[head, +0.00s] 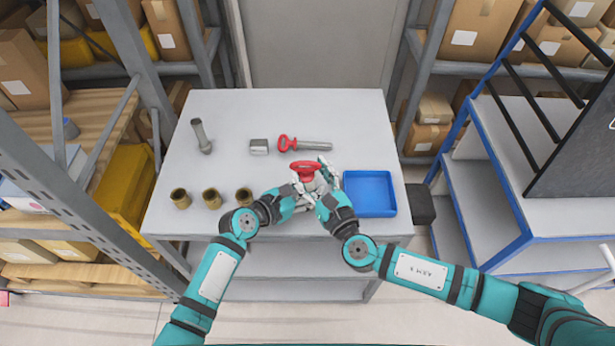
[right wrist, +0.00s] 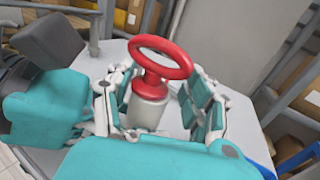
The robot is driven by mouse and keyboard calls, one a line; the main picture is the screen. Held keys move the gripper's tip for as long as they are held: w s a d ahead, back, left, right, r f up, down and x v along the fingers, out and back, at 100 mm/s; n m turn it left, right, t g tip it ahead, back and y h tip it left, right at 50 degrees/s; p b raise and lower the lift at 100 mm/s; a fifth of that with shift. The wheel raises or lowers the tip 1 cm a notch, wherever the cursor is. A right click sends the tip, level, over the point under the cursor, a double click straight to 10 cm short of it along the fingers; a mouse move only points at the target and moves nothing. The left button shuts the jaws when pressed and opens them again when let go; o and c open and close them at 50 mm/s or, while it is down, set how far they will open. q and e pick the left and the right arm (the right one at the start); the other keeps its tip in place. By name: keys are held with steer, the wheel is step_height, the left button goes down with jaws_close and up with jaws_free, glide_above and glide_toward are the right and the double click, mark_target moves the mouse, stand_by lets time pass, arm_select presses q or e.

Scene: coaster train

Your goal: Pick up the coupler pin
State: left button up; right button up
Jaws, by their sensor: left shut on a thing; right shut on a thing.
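A coupler pin with a red ring handle (head: 306,167) stands upright between my two grippers above the front middle of the table. In the right wrist view, its red ring (right wrist: 150,58) tops a thick grey shank (right wrist: 148,110). My left gripper (head: 303,194) and my right gripper (head: 325,180) are both shut on this pin. The lower shank is hidden by the fingers. A second red-ringed pin (head: 310,144) lies on the table behind them, its grey shank pointing right.
The grey table (head: 330,110) also holds a blue tray (head: 370,211) at right, brass cups (head: 180,198) at front left, a small metal block (head: 258,147) and a grey metal piece (head: 201,136). Shelving flanks both sides. The table's back is clear.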

steer(key=shift+s+a+f, duration=0.1)
steer(key=shift+a, duration=0.1)
jaws_close()
arm_select(q)
steer(key=shift+d, duration=0.1)
arm_select(e)
steer(key=shift+s, duration=0.1)
arm_select(q)
steer(key=shift+f, duration=0.1)
arm_select(e)
step_height(320, 180, up, 10)
steer(key=shift+r, duration=0.2)
arm_select(q)
steer(key=o, duration=1.3)
arm_select(e)
steer(key=shift+w+f, duration=0.1)
steer(key=shift+w, duration=0.1)
steer(key=shift+d, duration=0.1)
arm_select(q)
steer(key=v, duration=1.2)
